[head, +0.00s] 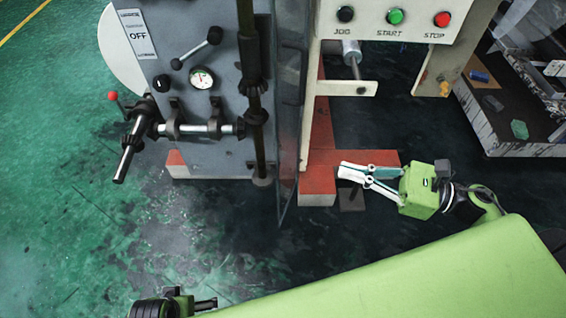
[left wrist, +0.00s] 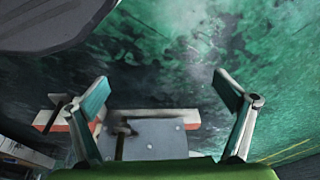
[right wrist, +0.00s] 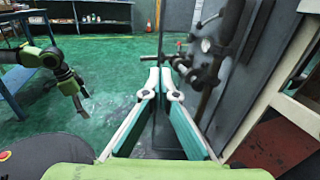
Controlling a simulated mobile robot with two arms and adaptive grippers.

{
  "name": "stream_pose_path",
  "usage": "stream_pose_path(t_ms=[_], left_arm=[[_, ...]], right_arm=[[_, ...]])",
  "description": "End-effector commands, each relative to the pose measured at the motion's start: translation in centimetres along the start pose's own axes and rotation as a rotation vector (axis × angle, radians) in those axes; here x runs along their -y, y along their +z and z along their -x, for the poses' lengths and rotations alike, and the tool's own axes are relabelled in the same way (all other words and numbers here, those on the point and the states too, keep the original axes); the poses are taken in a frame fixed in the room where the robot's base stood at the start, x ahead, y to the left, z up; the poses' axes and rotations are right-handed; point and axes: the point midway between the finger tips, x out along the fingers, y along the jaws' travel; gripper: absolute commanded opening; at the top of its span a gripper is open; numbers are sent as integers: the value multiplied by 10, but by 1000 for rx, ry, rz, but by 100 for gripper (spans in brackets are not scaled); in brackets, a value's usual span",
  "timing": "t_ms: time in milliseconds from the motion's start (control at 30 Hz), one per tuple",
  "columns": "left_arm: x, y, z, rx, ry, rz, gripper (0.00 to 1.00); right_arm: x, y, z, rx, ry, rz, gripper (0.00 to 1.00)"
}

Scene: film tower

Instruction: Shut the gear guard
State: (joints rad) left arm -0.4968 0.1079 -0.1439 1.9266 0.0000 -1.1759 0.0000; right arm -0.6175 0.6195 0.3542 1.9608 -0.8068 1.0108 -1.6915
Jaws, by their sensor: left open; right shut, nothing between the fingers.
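The gear guard looks to be the thin dark panel (head: 290,130) on the right side of the grey machine in the head view. It is seen nearly edge-on and stands out toward me, its lower corner clear of the floor. In the right wrist view a tall grey panel (right wrist: 243,80), perhaps the same guard, rises right of the fingers. My right gripper (head: 343,170) is shut and empty, to the right of the guard and apart from it in the head view. My left gripper (left wrist: 161,80) is open and empty; only part of that arm shows at the head view's bottom edge.
The machine front carries a gauge (head: 202,78), levers and a red-knobbed handle (head: 113,96). A button box (head: 393,18) hangs above right. Red base beams (head: 318,199) lie near my right gripper. A dark bench (head: 515,110) stands at right. Green floor at left is clear.

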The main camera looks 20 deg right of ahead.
Motion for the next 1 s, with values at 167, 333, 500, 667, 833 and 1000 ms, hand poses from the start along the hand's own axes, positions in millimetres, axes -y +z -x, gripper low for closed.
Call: stream_pose_path(t_ms=[167,333,500,667,833,1000], left_arm=[[0,1,-1,2,0,0,96],[0,3,-6,5,0,-1,96],[-1,8,-14,11,1,-2,96],[-1,13,-21,17,2,-3,96],[-1,18,-27,22,2,-3,96],[-2,20,-30,26,2,-4,96]], right_arm=[[0,3,-27,4,1,1,0],[1,3,-64,5,-1,0,0],[2,4,-99,5,-2,-1,0],[2,3,-122,4,-4,-4,0],[2,2,-133,3,-6,-6,0],[2,1,-135,2,-5,-7,0]])
